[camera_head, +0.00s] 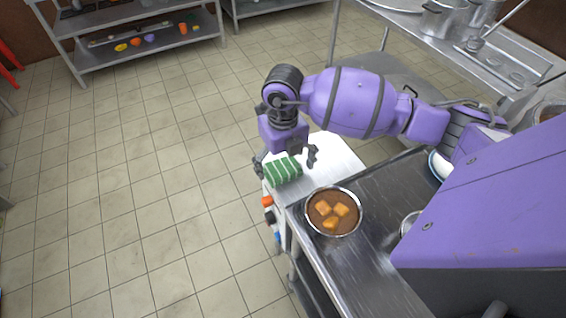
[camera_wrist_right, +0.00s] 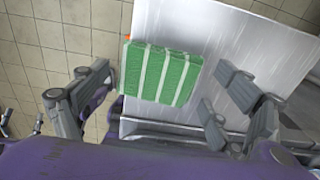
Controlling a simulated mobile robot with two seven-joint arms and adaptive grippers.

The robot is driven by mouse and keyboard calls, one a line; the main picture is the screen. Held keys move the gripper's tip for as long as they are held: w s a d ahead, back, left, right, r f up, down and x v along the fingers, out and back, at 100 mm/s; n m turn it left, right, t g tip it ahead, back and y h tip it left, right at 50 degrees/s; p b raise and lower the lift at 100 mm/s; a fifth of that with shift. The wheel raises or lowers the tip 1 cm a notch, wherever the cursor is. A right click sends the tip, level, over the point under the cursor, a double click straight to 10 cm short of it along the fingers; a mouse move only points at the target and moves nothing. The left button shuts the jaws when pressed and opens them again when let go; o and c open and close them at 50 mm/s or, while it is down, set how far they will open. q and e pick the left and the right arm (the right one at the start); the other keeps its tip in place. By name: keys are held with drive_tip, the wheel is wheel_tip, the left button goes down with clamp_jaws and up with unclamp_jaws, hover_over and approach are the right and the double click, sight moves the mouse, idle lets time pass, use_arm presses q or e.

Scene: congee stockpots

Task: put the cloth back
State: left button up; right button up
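The cloth (camera_head: 283,171) is a folded green block with white stripes. It sits at the left edge of a pale, smooth surface (camera_head: 338,160). In the right wrist view the cloth (camera_wrist_right: 160,74) appears between my fingers and overlaps that edge slightly. My right gripper (camera_head: 285,160) is over the cloth with its fingers spread to either side. In the wrist view the open right gripper (camera_wrist_right: 168,95) shows gaps between both fingers and the cloth. My left gripper is not in view.
A pot of brown stew with orange chunks (camera_head: 333,211) stands on the dark metal counter (camera_head: 372,270) nearby. Small items, one orange (camera_head: 267,201), hang at the counter's left side. A metal shelf (camera_head: 150,55) stands far left. The tiled floor on the left is clear.

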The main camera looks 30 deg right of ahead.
sight(283, 167)
drive_tip(key=shift+r, duration=0.1)
wheel_tip(283, 167, up, 12)
idle(0.7)
drive_tip(key=shift+a, duration=0.1)
